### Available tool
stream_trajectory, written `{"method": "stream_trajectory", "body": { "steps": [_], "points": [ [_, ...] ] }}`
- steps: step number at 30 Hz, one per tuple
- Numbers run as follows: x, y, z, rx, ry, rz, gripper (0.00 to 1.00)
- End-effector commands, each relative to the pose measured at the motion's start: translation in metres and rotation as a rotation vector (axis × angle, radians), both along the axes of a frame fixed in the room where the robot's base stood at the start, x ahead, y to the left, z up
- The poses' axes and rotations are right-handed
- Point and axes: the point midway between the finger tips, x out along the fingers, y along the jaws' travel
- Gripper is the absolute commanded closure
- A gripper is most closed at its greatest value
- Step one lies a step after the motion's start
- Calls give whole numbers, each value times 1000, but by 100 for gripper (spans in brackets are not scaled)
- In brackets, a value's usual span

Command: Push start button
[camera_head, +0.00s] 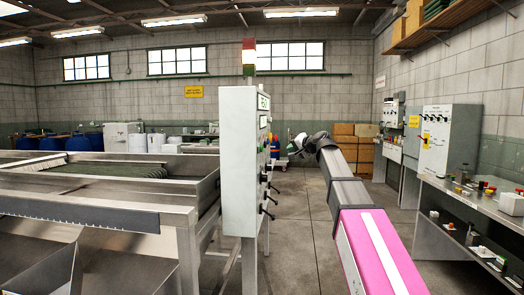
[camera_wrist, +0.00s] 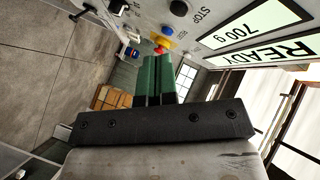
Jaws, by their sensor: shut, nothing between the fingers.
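The grey control cabinet (camera_head: 238,160) stands in the middle of the head view, its control face turned right and seen nearly edge-on. In the wrist view its panel (camera_wrist: 228,14) runs along the top, with lit displays reading READY (camera_wrist: 283,52) and 700 g (camera_wrist: 236,35). A black button (camera_wrist: 179,8) sits near the STOP label. Close by are a blue button (camera_wrist: 167,31) and a red-and-yellow button (camera_wrist: 161,46). I cannot make out a START label. My gripper (camera_wrist: 158,62) has its green fingers shut and empty, beside the panel; contact is not clear.
A metal roller machine (camera_head: 100,190) fills the left. A bench (camera_head: 470,215) with small parts and a grey control box (camera_head: 450,140) stand at right. Cardboard boxes (camera_head: 355,145) are at the back.

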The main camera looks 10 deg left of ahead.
Motion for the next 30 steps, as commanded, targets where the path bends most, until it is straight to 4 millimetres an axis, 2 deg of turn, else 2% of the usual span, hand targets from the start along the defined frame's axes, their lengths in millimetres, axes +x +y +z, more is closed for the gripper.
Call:
{"method": "stream_trajectory", "body": {
  "steps": [11, 30],
  "points": [
    [0, 7, -1, -1, 1, 0, 100],
    [3, 78, 0, -1, 1, 0, 100]
  ]
}}
